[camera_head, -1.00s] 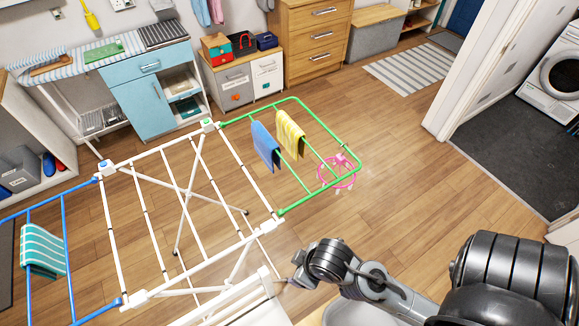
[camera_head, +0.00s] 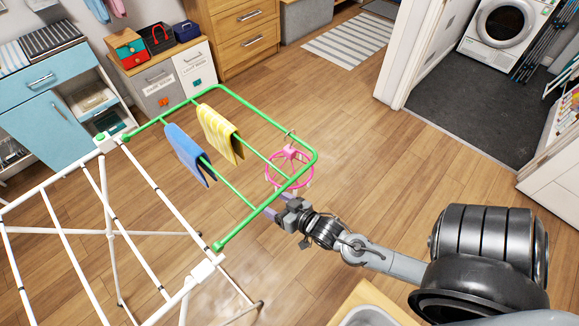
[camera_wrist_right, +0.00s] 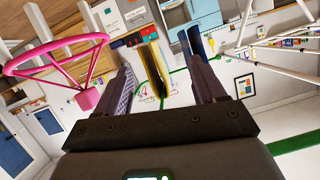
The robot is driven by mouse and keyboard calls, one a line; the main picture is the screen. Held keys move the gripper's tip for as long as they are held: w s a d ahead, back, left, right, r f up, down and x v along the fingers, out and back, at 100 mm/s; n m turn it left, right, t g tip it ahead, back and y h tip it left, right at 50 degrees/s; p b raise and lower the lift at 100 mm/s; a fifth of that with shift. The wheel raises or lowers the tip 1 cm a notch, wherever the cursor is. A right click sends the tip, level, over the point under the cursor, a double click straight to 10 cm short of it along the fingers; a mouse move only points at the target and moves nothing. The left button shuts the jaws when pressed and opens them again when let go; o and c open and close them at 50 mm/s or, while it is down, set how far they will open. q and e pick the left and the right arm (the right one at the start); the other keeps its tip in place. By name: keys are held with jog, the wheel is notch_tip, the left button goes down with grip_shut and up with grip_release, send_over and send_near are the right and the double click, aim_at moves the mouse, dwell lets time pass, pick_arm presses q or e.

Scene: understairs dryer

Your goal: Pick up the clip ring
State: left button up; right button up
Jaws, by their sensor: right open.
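The pink clip ring (camera_head: 290,170) hangs at the outer end of the drying rack's green wing (camera_head: 313,158). It is a hoop with spokes that meet at a small hub. In the right wrist view the clip ring (camera_wrist_right: 60,58) is at the upper left, outside the jaws. My right gripper (camera_head: 284,205) is just below and left of the ring in the head view, near the green rail. Its jaws (camera_wrist_right: 163,78) are open, with nothing held between them. My left gripper is not in view.
A blue cloth (camera_head: 187,152) and a yellow cloth (camera_head: 220,132) hang on the green wing. The white rack frame (camera_head: 60,215) fills the lower left. A wooden-edged basin (camera_head: 372,312) is at the bottom. The floor (camera_head: 370,130) right of the ring is clear.

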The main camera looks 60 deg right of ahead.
aim_at(294, 158)
jog(key=d+t, duration=0.1)
jog(key=d, duration=0.4)
jog(key=d+n+t+h, duration=0.1)
jog(key=d, duration=0.5)
jog(key=d+t, duration=0.1)
jog(key=d, duration=0.5)
jog(key=shift+f+n+t+h, duration=0.15)
jog(key=shift+n+t+h, duration=0.15)
jog(key=shift+x, duration=3.1)
jog(key=shift+c, duration=0.2)
jog(key=shift+f, duration=0.1)
grip_shut()
